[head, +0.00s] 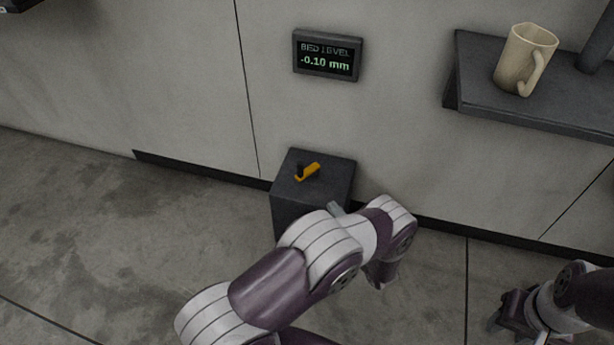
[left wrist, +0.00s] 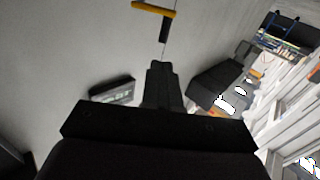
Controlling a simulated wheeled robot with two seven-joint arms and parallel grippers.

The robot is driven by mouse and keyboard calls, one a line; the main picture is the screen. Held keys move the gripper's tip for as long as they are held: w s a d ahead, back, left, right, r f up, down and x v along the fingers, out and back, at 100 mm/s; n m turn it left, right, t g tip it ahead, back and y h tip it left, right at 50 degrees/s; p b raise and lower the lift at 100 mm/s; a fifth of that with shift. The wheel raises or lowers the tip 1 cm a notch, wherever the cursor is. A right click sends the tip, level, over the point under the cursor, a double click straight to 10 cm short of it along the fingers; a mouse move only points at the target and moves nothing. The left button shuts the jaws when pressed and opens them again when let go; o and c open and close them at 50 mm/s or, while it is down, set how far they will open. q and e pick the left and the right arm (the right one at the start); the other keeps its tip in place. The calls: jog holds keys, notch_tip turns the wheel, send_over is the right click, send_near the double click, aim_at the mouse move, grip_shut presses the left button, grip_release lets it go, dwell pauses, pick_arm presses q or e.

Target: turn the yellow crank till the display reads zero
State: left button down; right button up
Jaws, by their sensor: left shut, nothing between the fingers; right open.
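The yellow crank (head: 307,172) sits on top of a dark box (head: 325,165) against the wall. It also shows at the top of the left wrist view (left wrist: 153,10), with a short dark part beside it. The display (head: 327,56) on the wall above reads "BED LEVEL -0.10 mm". My left gripper (left wrist: 160,68) is shut and empty, its fingertips apart from the crank in the left wrist view. My right gripper (head: 512,314) is open, low at the right, far from the crank.
A dark shelf (head: 480,95) juts from the wall at the upper right, with a cream mug (head: 525,60) on it. The wall behind the box is close. The concrete floor (head: 110,230) to the left is clear.

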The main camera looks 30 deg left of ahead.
pick_arm(q)
jog(key=b, duration=0.5)
send_near(301, 171)
jog(key=x, duration=0.5)
jog(key=shift+w+a+f, duration=0.15)
jog(key=shift+w, duration=0.1)
jog(key=shift+w+a, duration=0.35)
jog(key=shift+a, duration=0.2)
jog(key=shift+a, duration=0.1)
